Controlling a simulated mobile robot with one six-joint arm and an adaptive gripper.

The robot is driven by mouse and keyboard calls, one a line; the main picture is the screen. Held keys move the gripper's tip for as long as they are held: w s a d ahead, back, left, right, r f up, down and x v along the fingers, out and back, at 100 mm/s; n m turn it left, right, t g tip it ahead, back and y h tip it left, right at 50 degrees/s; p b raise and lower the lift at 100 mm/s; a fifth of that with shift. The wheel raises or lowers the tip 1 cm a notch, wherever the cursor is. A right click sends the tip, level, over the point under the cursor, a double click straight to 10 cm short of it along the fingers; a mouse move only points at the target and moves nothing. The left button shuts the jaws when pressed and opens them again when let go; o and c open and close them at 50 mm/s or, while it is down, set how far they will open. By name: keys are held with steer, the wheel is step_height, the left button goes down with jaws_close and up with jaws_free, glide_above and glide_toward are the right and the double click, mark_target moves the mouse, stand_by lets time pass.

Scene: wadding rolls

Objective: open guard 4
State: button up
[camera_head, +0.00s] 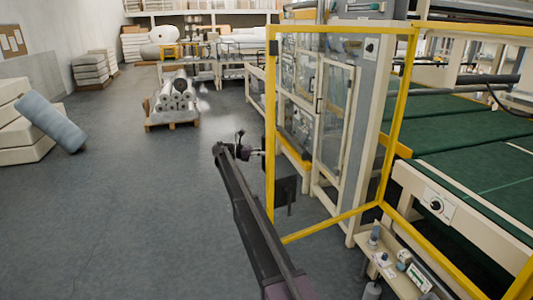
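A yellow-framed guard (340,222) with a clear panel stands upright in front of the machine, angled out over the floor from the yellow post on its right. No number on it can be read. Its left upright (269,185) has a small dark fitting (273,47) near the top. My dark arm reaches up from the bottom of the picture. My gripper (251,152) is just left of that left upright, about mid-height. It is small and dark, so I cannot tell whether its fingers touch the frame or are open or shut.
Green conveyor beds (470,150) fill the right side. A small shelf (385,262) with bottles and a device is at lower right. A pallet of rolls (173,105) stands further back. A blue roll (52,122) leans on pale blocks at left. The left floor is clear.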

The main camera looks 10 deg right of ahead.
steer(key=o, duration=0.4)
steer(key=shift+a, duration=0.15)
steer(key=shift+d, duration=0.2)
